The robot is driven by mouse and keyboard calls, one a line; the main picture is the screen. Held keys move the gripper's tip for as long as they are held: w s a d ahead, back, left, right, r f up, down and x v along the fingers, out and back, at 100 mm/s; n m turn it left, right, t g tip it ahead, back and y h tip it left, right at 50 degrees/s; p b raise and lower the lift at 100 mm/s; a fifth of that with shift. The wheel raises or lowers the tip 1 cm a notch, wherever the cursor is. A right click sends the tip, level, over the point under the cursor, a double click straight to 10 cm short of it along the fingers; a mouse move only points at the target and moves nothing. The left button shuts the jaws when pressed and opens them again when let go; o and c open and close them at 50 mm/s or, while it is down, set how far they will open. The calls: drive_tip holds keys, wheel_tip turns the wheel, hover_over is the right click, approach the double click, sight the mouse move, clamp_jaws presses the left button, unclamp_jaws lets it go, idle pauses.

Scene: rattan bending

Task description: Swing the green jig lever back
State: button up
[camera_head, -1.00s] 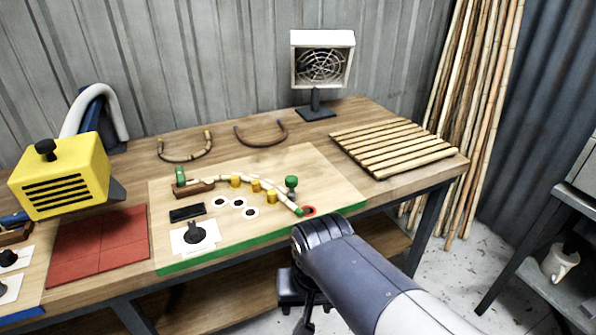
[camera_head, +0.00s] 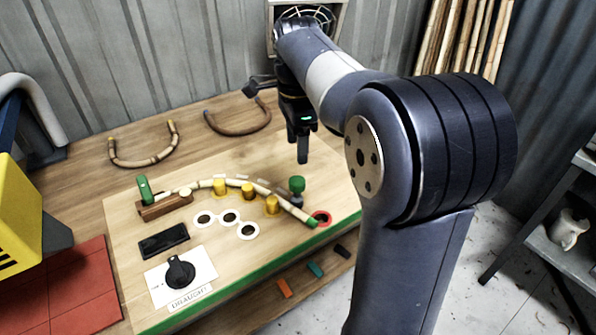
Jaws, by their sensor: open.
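The jig board (camera_head: 140,215) lies on the workbench with a green front edge. A green round knob (camera_head: 297,184) stands on its right side, beside the end of a curved rattan strip (camera_head: 205,184). A green upright handle (camera_head: 144,188) stands on the wooden clamp block (camera_head: 165,206) at the strip's left end. Yellow pegs (camera_head: 248,191) line the inside of the curve. My gripper (camera_head: 298,150) is open and empty, pointing down above and behind the round knob, apart from it.
Two bent rattan pieces (camera_head: 144,154) lie at the back of the bench. A fan heater (camera_head: 340,12) behind my arm is mostly hidden. A yellow box-shaped tool (camera_head: 15,215) and a red mat (camera_head: 68,285) are at left. A dial (camera_head: 180,272) sits at the board's front left.

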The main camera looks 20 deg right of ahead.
sight(297, 180)
wheel_tip(297, 180, down, 10)
drive_tip(key=shift+r+b, duration=0.15)
drive_tip(key=shift+b, duration=0.4)
clamp_jaws()
idle(0.4)
